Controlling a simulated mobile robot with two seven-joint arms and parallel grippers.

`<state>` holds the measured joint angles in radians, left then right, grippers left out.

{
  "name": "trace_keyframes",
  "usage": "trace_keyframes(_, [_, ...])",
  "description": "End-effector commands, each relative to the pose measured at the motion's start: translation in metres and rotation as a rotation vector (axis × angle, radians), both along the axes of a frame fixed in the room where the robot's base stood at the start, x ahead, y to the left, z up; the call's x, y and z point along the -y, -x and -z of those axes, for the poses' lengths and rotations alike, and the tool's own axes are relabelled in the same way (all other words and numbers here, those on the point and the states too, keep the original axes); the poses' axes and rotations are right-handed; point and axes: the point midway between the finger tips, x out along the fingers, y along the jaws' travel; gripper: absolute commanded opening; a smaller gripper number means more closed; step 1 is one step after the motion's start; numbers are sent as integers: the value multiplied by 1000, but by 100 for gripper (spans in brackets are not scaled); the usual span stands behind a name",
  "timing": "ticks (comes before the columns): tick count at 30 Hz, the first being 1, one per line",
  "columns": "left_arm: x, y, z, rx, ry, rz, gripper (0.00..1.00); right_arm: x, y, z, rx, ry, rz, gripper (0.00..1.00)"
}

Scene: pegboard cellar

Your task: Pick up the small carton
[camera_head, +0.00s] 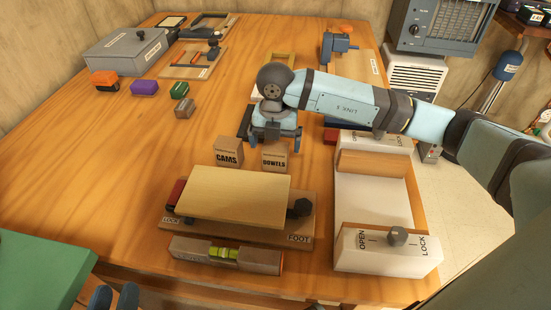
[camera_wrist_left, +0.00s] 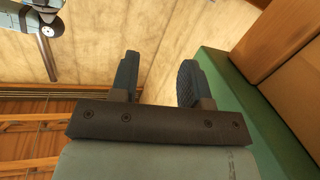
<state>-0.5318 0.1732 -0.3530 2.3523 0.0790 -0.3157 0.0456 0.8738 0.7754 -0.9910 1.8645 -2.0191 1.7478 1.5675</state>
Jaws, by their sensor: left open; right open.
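Two small cardboard cartons stand side by side on the wooden table in the head view. One is labelled CAMS (camera_head: 228,153) and the other DOWELS (camera_head: 274,157). I cannot tell which is meant by the small carton. My right gripper (camera_head: 275,142) is open, pointing down over and just behind the DOWELS carton, with a finger towards each side. Whether it touches the carton is unclear. My left gripper (camera_head: 115,298) is at the bottom left edge, off the table front. In the left wrist view its fingers (camera_wrist_left: 158,78) are apart and empty.
In front of the cartons lie a board fixture (camera_head: 235,192) and a level (camera_head: 225,253). A white fixture marked OPEN and LOCK (camera_head: 385,253) stands right, under my right arm. Small coloured blocks (camera_head: 144,88) and a grey box (camera_head: 125,50) are further back. The table's left middle is clear.

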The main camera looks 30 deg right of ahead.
Motion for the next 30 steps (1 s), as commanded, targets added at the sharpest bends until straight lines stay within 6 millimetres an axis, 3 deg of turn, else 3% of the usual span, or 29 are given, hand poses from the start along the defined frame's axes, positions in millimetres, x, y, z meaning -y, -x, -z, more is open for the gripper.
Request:
trace_keyframes(7, [5,-1,-7,51,34,12,43,1,-2,25,-2,-1,0,99])
trace_keyframes(13, [12,0,-31,146,92,33,43,2,-4,52,-1,-2,0,99])
trace_keyframes(23, [13,0,-37,164,106,36,43,2,-4,57,0,-1,-1,99])
trace_keyframes(30, [13,0,-36,164,105,37,43,2,-4,57,0,-1,-1,44])
